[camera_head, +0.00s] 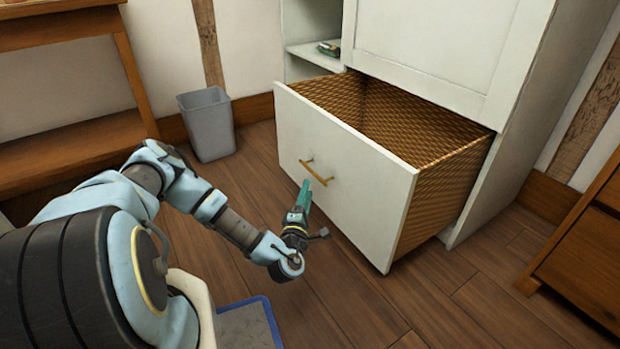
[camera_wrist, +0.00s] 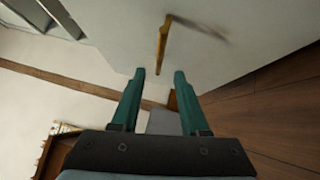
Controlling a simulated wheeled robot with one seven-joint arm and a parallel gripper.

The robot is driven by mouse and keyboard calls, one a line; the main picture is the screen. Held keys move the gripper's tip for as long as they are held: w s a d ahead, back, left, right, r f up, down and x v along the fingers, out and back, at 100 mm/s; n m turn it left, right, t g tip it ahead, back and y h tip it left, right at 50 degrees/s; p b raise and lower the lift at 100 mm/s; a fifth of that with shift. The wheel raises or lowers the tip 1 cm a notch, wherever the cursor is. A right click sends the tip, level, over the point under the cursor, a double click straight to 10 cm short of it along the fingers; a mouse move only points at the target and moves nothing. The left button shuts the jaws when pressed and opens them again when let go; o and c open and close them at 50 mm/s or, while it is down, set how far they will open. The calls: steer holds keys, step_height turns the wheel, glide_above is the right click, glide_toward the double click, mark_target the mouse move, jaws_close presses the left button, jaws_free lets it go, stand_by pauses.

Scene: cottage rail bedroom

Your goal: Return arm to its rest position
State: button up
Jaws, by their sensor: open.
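My arm reaches forward over the floor from the lower left in the head view. My gripper (camera_head: 304,194) is at its end, close to the front of a white drawer (camera_head: 345,180), just below and in front of the brass handle (camera_head: 316,172). In the wrist view my gripper (camera_wrist: 158,74) shows two teal fingers spread apart with nothing between them. The handle (camera_wrist: 163,45) lies beyond the fingertips, apart from them. The drawer is pulled out of the white cabinet (camera_head: 437,45), and its woven-patterned inside looks empty where visible.
A grey bin (camera_head: 207,123) stands by the wall behind my arm. A wooden table (camera_head: 75,150) is at the left and a wooden dresser (camera_head: 583,255) at the right. A small green object (camera_head: 329,48) lies on the cabinet shelf. A blue-edged grey item (camera_head: 248,325) is on the floor.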

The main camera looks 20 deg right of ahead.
steer(key=shift+v, duration=1.05)
